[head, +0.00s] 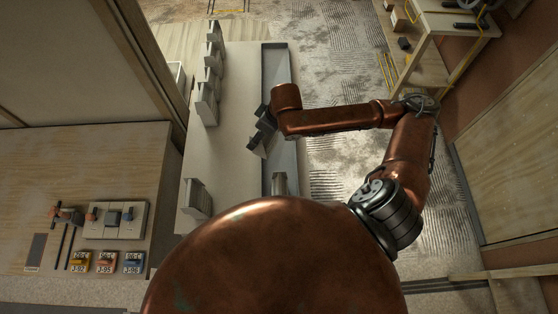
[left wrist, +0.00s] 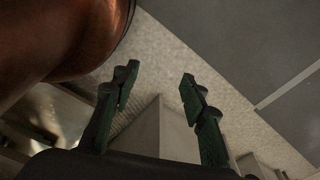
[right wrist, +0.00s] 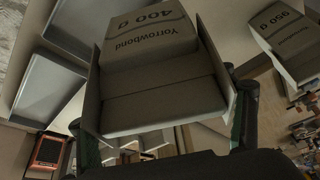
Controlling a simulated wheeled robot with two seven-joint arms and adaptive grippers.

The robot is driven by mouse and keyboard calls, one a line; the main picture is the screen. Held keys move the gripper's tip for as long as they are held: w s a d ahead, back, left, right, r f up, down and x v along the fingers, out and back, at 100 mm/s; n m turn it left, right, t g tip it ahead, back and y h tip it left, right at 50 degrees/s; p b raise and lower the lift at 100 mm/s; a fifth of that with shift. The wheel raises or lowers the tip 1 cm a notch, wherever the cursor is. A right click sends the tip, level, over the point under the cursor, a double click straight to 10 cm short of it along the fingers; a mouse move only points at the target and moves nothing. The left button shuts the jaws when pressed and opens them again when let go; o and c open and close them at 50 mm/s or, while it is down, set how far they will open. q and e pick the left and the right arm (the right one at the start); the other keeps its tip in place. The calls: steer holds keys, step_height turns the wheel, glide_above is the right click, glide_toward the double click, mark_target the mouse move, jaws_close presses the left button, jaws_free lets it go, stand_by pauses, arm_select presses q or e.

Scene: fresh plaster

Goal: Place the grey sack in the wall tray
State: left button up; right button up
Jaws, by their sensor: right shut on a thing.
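My right gripper (right wrist: 165,130) is shut on a grey sack (right wrist: 160,95) printed "Yorrowbond" and "400 g", with flat panels along its two sides. In the head view the right gripper (head: 264,122) holds the sack (head: 258,143) at the near part of a long grey tray (head: 274,62), which lies along the right edge of the pale bench. I cannot tell whether the sack touches the tray. Light-rimmed grey trays (right wrist: 45,90) show in the right wrist view. My left gripper (left wrist: 157,92) is open and empty in the left wrist view; I cannot make it out in the head view.
Several grey sack-like pieces (head: 208,100) stand along the bench's left edge. Another printed sack (right wrist: 290,40) shows in the right wrist view. A wooden counter (head: 85,170) with small coloured items is at left, a shelf unit (head: 425,60) at upper right. The bench middle (head: 228,150) is clear.

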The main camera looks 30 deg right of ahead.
mark_target(273, 149)
arm_select(q)
steer(key=s+r+p, duration=0.2)
steer(key=s, duration=0.5)
arm_select(e)
steer(key=s+d+f+n, duration=0.1)
steer(key=n, duration=0.1)
steer(key=s+d+f+n+g+y, duration=0.1)
steer(key=f+n, duration=0.1)
steer(key=shift+s+d+f+n+g+y, duration=0.2)
steer(key=shift+s+d+f+n, duration=0.15)
steer(key=shift+s+f+n, duration=0.15)
steer(key=shift+s+d+f+n+g+y, duration=0.1)
steer(key=shift+s+d+f+n+y, duration=0.15)
steer(key=shift+s+f+n, duration=0.25)
steer(key=f, duration=0.4)
steer(key=shift+w+f, duration=0.2)
steer(key=shift+f, duration=0.1)
step_height(273, 149, down, 4)
steer(key=shift+f, duration=0.35)
steer(key=o, duration=1.7)
steer(key=shift+f, duration=0.1)
arm_select(q)
steer(key=w, duration=0.4)
steer(key=shift+w+a+r, duration=0.1)
steer(key=shift+a+r, duration=0.1)
steer(key=shift+r, duration=0.1)
